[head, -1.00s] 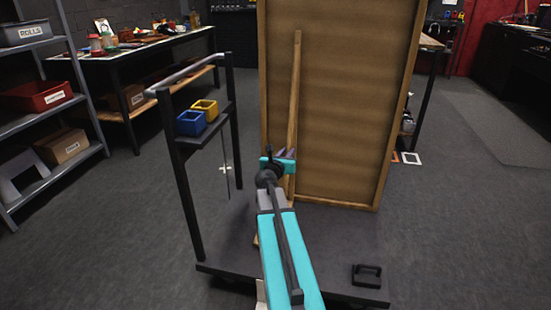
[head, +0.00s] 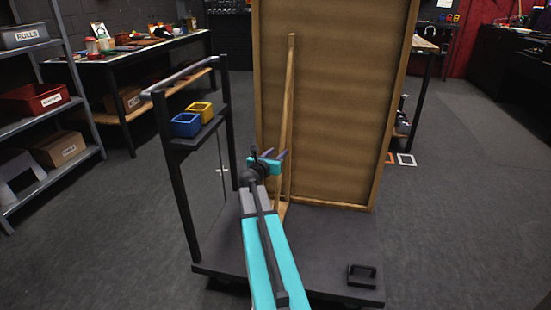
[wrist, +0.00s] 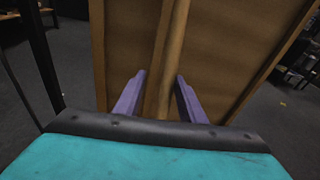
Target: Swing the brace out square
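The brace (head: 288,110) is a long, narrow wooden strut standing along the back of a large brown panel (head: 345,100). Its lower end is partly hidden by my arm in the head view. My gripper (head: 275,157), teal with purple fingers, is at the lower part of the brace, on its left in the head view. In the wrist view, the fingers of my gripper (wrist: 158,85) are spread apart, and the brace (wrist: 168,60) shows between them, closer to the right finger. I cannot tell whether either finger touches it.
The panel stands on a dark cart deck (head: 325,245) with a handle frame (head: 178,180) at left, close to my arm. A blue bin (head: 186,125) and a yellow bin (head: 201,110) sit on its shelf. Floor at right is clear.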

